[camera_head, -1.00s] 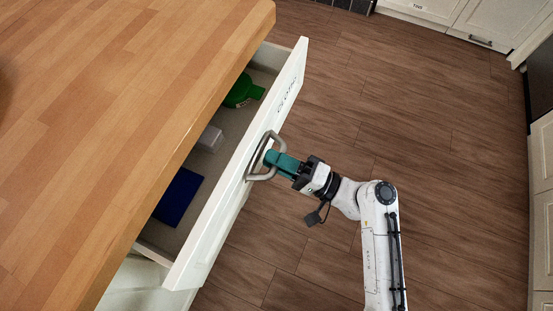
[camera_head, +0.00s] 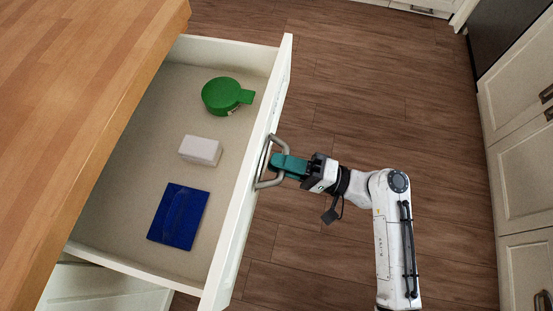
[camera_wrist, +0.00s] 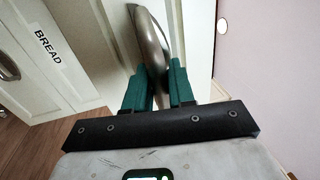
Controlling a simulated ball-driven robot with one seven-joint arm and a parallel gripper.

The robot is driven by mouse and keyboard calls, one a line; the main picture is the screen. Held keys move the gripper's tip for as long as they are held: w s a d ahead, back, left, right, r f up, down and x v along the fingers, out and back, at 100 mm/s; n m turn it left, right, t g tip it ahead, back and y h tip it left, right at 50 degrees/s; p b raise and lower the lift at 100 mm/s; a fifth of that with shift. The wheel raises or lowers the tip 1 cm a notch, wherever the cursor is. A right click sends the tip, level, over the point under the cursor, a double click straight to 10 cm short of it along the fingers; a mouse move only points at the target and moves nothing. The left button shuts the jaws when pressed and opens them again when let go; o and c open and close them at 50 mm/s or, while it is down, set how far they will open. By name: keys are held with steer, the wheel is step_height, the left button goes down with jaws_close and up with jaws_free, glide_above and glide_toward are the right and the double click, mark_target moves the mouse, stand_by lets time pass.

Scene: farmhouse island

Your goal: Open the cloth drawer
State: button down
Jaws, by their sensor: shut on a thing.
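The drawer (camera_head: 225,240) is pulled well out from under the wooden counter, and its inside shows. A blue folded item (camera_head: 180,215), a white block (camera_head: 200,150) and a green round thing with a tab (camera_head: 222,96) lie in it. The curved metal handle (camera_head: 262,172) is on the drawer's white front. My gripper (camera_head: 278,164) is shut on the handle, its green fingers on either side of it. In the wrist view the handle (camera_wrist: 150,38) stands between the two fingers. The drawer's label is not readable now.
The wooden island top (camera_head: 70,90) is at the left. A front labelled BREAD (camera_wrist: 48,48) shows beside the handle in the wrist view. White cabinets (camera_head: 520,150) line the right side. The brown floor (camera_head: 390,110) between is clear.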

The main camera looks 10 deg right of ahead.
steer(key=shift+f, duration=0.1)
steer(key=c, duration=1.1)
jaws_free()
steer(key=b+v, duration=0.1)
steer(key=v, duration=0.9)
steer(key=shift+d, duration=0.4)
steer(key=shift+s+f, duration=0.1)
steer(key=shift+s, duration=0.05)
